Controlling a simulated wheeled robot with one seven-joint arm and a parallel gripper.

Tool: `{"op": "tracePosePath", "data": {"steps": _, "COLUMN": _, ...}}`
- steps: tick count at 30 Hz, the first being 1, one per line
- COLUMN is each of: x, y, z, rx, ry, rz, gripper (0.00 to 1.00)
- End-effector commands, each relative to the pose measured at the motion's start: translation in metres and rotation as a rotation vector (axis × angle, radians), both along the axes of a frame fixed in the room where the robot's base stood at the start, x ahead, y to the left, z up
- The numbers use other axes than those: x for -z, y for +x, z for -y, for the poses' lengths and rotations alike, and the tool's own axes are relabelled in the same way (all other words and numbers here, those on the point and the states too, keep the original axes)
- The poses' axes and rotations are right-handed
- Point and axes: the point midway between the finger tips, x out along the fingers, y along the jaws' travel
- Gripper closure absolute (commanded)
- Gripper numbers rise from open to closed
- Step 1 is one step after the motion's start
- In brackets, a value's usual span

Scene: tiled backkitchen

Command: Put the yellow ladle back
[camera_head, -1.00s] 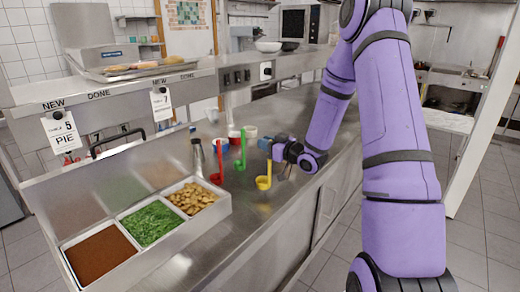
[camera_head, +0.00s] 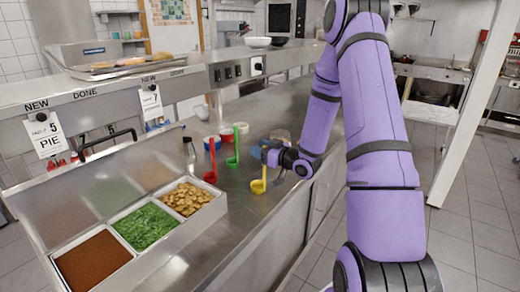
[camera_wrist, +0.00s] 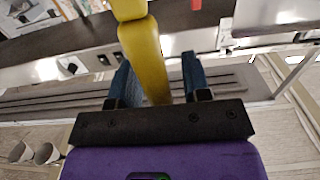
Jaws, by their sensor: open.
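The yellow ladle (camera_head: 258,186) is near the counter's right edge in the head view, its bowl low and its handle rising to my gripper (camera_head: 263,152). In the wrist view the thick yellow handle (camera_wrist: 145,60) passes between the two dark blue fingers of my gripper (camera_wrist: 157,65). The fingers are open, with a visible gap on the handle's right side. The ladle's bowl is out of the wrist view. A red ladle (camera_head: 210,177) and a green ladle (camera_head: 232,161) stand upright to the left on the counter.
A metal holder (camera_head: 160,232) with brown, green and tan food bins fills the front left of the counter (camera_head: 235,215). A raised shelf (camera_head: 115,88) runs along the back.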

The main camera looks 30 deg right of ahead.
Motion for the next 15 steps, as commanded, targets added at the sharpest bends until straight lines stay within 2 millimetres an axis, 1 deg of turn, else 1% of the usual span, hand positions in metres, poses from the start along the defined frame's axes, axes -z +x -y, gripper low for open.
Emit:
{"op": "tracePosePath", "data": {"steps": 3, "x": -0.003, "y": 0.0, "z": 0.0, "rx": 0.0, "ry": -0.001, "rz": 0.001, "gripper": 0.56}}
{"op": "tracePosePath", "data": {"steps": 5, "x": -0.003, "y": -0.005, "z": 0.002, "rx": 0.001, "ry": 0.0, "rz": -0.001, "gripper": 0.56}}
{"op": "tracePosePath", "data": {"steps": 8, "x": -0.003, "y": -0.019, "z": 0.008, "rx": 0.003, "ry": 0.001, "rz": -0.001, "gripper": 0.56}}
{"op": "tracePosePath", "data": {"steps": 15, "x": -0.003, "y": -0.065, "z": 0.024, "rx": 0.004, "ry": 0.0, "rz": -0.002, "gripper": 0.56}}
